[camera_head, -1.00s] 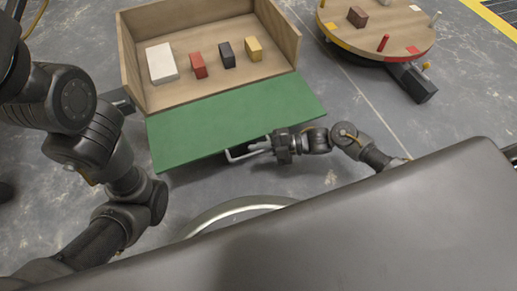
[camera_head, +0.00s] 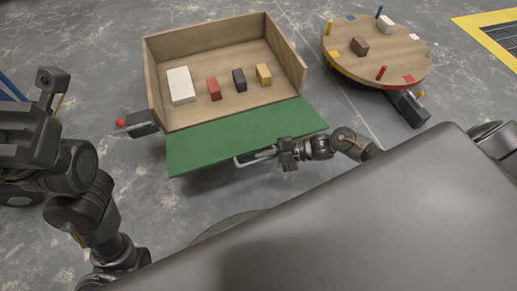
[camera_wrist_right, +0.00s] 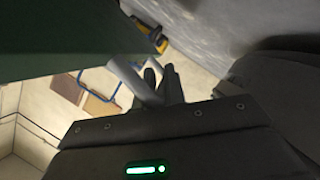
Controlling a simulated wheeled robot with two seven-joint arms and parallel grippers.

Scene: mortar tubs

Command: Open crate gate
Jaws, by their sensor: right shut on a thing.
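The wooden crate (camera_head: 220,38) stands at the upper middle of the head view. Its green gate (camera_head: 245,138) is folded outward from the crate's front, so the front side is uncovered. A pale bar handle (camera_head: 243,162) sits at the gate's outer edge. My right gripper (camera_head: 276,152) is shut on this handle. In the right wrist view, the two dark fingers (camera_wrist_right: 166,84) are at the pale handle bar (camera_wrist_right: 128,78), beside the green gate (camera_wrist_right: 55,48). My left arm shows at the left, but I cannot make out its gripper's fingers.
Inside the crate are a white block (camera_head: 181,85), a red block (camera_head: 214,89), a dark block (camera_head: 239,79) and a yellow block (camera_head: 264,75). A dark device (camera_head: 143,122) with a red knob stands left of the crate. A round table (camera_head: 385,62) stands right.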

